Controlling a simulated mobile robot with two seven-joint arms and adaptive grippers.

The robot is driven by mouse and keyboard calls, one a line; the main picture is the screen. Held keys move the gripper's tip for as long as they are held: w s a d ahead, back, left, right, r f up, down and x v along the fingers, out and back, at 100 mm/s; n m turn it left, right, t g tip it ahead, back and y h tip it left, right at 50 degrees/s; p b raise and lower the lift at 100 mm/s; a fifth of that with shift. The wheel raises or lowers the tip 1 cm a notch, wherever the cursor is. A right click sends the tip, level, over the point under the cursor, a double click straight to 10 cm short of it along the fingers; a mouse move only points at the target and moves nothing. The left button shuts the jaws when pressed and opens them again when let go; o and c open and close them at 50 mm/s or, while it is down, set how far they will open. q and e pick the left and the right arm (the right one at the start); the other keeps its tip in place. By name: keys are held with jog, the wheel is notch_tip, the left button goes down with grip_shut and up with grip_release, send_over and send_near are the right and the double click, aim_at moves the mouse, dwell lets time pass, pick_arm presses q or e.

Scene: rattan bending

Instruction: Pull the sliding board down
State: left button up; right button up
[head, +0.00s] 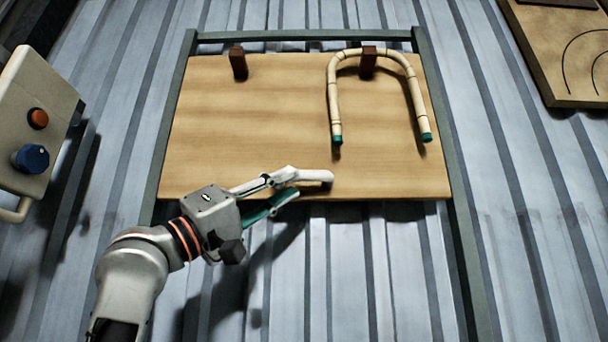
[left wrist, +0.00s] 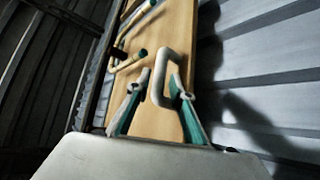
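The sliding board (head: 240,130) is a light wooden panel in a dark grey-green frame, with bare frame room below its lower edge. A white bar handle (head: 308,175) sits near that edge; it also shows in the left wrist view (left wrist: 162,62). My left gripper (head: 282,188) is at the board's lower edge, at the handle's left end. Its teal-lined fingers stand apart with the handle between or just beyond them in the left wrist view; firm contact is not visible. My right gripper is not in view.
A bent rattan piece (head: 333,95) with teal ends hangs over a dark peg (head: 368,62) on the board. Another peg (head: 238,64) stands at upper left. A control box (head: 32,125) with orange and blue knobs is at left. Another wooden board (head: 560,60) lies at upper right.

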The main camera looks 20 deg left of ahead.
aim_at(298, 178)
pick_arm(q)
jog(key=p+x, duration=0.1)
jog(key=x, duration=0.3)
jog(key=shift+w+d+r, duration=0.25)
jog(key=shift+w+d, duration=0.1)
jog(key=shift+w, duration=0.05)
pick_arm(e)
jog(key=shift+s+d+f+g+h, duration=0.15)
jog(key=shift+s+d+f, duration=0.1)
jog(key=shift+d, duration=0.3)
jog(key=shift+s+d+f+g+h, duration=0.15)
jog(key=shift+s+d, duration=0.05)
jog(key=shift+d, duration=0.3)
